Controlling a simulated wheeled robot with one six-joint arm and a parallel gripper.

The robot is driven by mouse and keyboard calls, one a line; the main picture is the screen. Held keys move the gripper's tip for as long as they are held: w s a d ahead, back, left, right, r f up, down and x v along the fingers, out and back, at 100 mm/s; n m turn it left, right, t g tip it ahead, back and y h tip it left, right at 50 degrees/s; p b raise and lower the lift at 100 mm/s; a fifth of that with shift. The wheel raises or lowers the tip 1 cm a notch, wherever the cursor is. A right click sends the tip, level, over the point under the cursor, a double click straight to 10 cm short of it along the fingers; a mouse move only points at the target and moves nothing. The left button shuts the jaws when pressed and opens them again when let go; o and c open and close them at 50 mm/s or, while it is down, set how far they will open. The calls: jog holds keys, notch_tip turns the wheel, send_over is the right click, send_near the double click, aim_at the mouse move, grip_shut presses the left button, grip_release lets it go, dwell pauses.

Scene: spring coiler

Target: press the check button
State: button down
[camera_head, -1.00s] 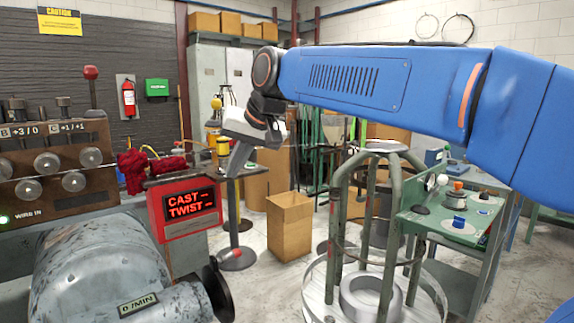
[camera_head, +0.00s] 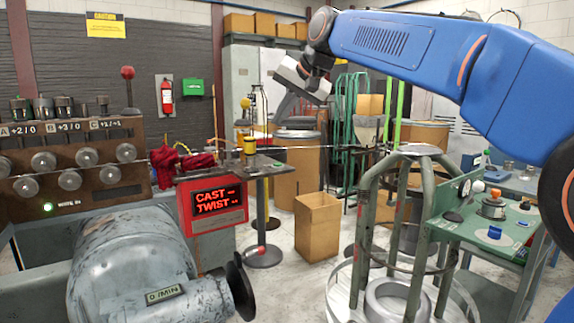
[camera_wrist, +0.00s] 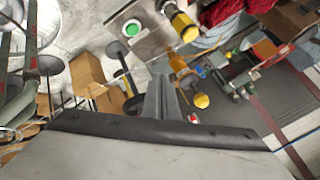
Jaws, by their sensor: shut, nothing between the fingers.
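A green round button (camera_wrist: 132,29) with a pale rim sits on a grey plate in the wrist view, beside a yellow-capped post (camera_wrist: 185,27). No label on it is readable, so I cannot confirm it is the check button. In the head view, the small metal table (camera_head: 232,174) above the red CAST/TWIST display (camera_head: 213,203) carries the yellow post (camera_head: 250,147). My gripper (camera_head: 282,112) is shut and empty, tilted downward above and beyond this table. Its fingers (camera_wrist: 162,98) point below the button in the wrist picture, apart from it.
Red cloth (camera_head: 180,165) lies by the table's left end. A thin wire runs across to the green tubular frame (camera_head: 408,165). A green panel (camera_head: 480,220) with several knobs and buttons stands at right. A cardboard box (camera_head: 318,222) stands on the floor.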

jog(key=shift+f, duration=4.45)
jog(key=shift+f, duration=0.15)
jog(key=shift+f, duration=0.25)
jog(key=shift+f, duration=0.35)
jog(key=shift+r, duration=0.8)
jog(key=shift+r, duration=2.5)
